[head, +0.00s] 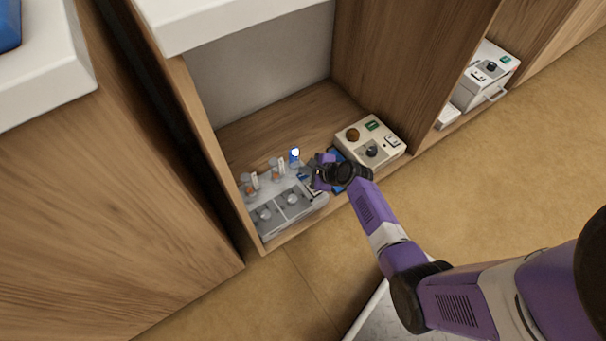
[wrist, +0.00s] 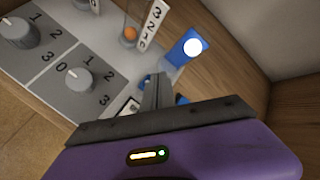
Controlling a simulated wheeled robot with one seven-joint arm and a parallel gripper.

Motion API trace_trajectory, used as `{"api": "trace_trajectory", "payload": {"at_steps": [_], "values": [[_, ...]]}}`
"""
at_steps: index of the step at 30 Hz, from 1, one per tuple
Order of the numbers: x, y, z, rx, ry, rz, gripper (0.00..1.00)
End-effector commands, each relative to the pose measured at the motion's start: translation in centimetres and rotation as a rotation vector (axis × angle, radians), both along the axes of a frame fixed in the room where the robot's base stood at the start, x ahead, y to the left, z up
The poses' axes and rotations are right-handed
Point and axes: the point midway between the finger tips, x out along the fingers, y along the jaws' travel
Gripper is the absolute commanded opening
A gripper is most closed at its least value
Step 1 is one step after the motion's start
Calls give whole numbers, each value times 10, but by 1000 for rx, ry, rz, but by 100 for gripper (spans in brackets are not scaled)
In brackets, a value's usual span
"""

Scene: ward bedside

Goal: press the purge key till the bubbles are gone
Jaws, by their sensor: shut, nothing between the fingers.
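A grey panel (head: 271,222) with two dial knobs stands on the shelf floor of an open wooden cabinet; its grey face also shows in the wrist view (wrist: 100,52). A small blue upright piece with a bright white disc (head: 294,157) stands at the panel's back; it is large in the wrist view (wrist: 188,50). My gripper (head: 313,178) is shut and empty over the panel's right end. Its fingertips (wrist: 157,82) are in front of the blue piece and partly hide a small white label. I cannot make out the purge key or any bubbles; contact is unclear.
Clear tubes with orange balls (head: 250,187) and number strips stand along the panel's back. A cream box (head: 364,144) with knobs and a green display is to the right. Wooden cabinet walls (head: 390,60) enclose the space. Another box (head: 487,75) stands farther right.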

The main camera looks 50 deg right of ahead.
Motion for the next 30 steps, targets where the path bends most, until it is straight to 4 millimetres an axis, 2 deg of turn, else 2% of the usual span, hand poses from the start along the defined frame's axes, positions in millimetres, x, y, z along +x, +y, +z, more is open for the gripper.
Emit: {"api": "trace_trajectory", "payload": {"at_steps": [5,30], "values": [[0,0,-6,0,1,1,0],[0,0,-11,0,1,1,0]]}}
